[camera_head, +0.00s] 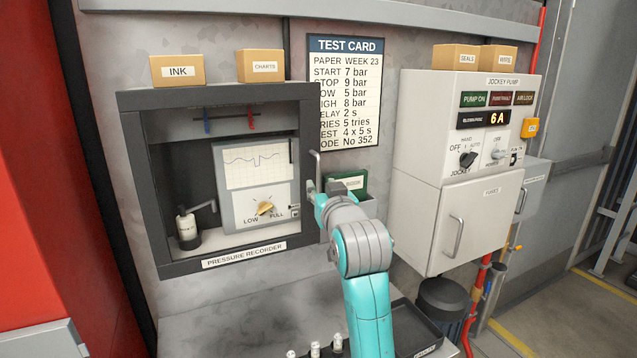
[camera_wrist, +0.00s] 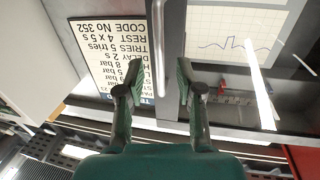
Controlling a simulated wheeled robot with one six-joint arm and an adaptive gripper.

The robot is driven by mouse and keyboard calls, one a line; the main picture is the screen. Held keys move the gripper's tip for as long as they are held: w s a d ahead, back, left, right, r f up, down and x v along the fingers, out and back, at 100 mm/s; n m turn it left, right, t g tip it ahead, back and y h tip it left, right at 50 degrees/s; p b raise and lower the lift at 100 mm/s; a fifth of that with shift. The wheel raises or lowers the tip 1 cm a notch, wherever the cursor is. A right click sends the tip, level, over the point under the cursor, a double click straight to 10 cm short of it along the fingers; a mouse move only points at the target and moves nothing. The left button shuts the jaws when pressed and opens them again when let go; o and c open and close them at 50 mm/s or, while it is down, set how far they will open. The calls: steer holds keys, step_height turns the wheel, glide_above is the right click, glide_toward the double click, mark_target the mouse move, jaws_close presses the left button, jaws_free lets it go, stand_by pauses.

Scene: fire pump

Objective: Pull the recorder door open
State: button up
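The pressure recorder (camera_head: 190,262) is a dark-framed box on the wall, at left in the head view. Its door frame (camera_head: 308,150) looks shut, and the inside shows through. A thin pale upright handle (camera_head: 317,165) stands at the door's right edge. It also shows in the wrist view (camera_wrist: 158,42). My gripper (camera_wrist: 160,78) is open, with one finger on each side of the handle and gaps visible between. In the head view my gripper (camera_head: 318,190) is at the handle's lower part, largely hidden by my wrist.
Inside the recorder are a chart (camera_head: 257,163), a knob (camera_head: 265,208) and an ink bottle (camera_head: 187,228). A test card (camera_head: 345,92) hangs right of it. A green box (camera_head: 347,182) sits behind my wrist. The jockey pump cabinet (camera_head: 425,210) stands farther right.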

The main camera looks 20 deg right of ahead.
mark_target(319, 183)
steer(key=shift+w+d, duration=0.2)
steer(key=shift+w, duration=0.8)
steer(key=shift+w+d, duration=0.2)
steer(key=shift+w, duration=0.8)
jaws_close()
